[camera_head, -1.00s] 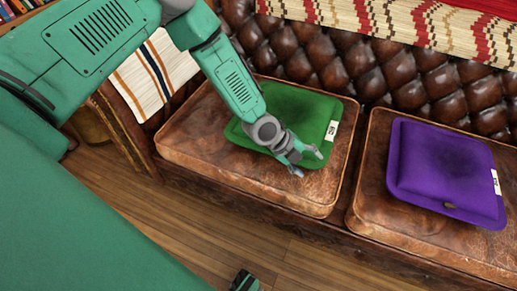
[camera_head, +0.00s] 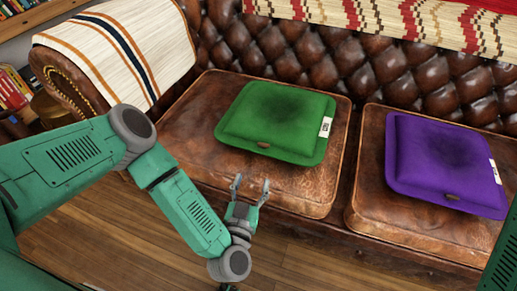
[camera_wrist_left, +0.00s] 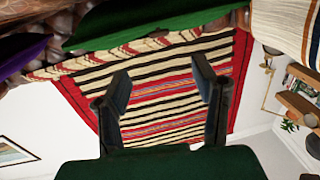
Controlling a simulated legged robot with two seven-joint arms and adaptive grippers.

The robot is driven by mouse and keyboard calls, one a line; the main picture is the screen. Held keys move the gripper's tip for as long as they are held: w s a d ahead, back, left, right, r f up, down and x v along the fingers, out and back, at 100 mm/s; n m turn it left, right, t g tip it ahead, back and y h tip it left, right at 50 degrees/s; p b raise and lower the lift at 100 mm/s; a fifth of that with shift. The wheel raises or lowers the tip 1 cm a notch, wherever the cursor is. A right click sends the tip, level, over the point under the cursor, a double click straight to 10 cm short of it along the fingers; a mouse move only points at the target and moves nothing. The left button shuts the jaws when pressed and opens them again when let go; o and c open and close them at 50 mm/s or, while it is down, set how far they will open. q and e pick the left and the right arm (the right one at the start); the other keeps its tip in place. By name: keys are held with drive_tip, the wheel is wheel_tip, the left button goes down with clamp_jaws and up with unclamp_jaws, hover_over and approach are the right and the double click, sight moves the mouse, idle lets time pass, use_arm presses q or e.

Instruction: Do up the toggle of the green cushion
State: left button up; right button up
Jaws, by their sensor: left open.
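The green cushion (camera_head: 278,112) lies on the left leather seat, with a white tag (camera_head: 325,127) on its right side. Its small brown toggle (camera_head: 263,145) is at the front edge; whether it is fastened is too small to tell. My left gripper (camera_head: 251,184) is open and empty, in front of the cushion and apart from it, fingers pointing towards the sofa back. In the left wrist view, the open fingers (camera_wrist_left: 163,82) frame nothing held, and the green cushion (camera_wrist_left: 150,22) shows along the top edge. My right gripper is not in view.
A purple cushion (camera_head: 440,160) with its own toggle (camera_head: 452,197) lies on the right seat. The tufted backrest (camera_head: 320,55) rises behind. A striped throw (camera_head: 120,48) covers the left armrest. Wooden floor (camera_head: 320,255) is open in front.

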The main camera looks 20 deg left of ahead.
sight(263, 146)
use_arm(q)
drive_tip(key=w+b, duration=0.1)
drive_tip(key=w, duration=0.2)
drive_tip(key=w+b, duration=0.1)
drive_tip(key=w, duration=0.3)
drive_tip(key=w+a+b, duration=0.1)
drive_tip(key=w+b, duration=0.1)
drive_tip(key=w, duration=0.2)
drive_tip(key=shift+w+f, duration=0.1)
drive_tip(key=shift+w, duration=0.05)
drive_tip(key=shift+w+a+b, duration=0.1)
drive_tip(key=shift+w+b, duration=0.25)
drive_tip(key=shift+w, duration=0.45)
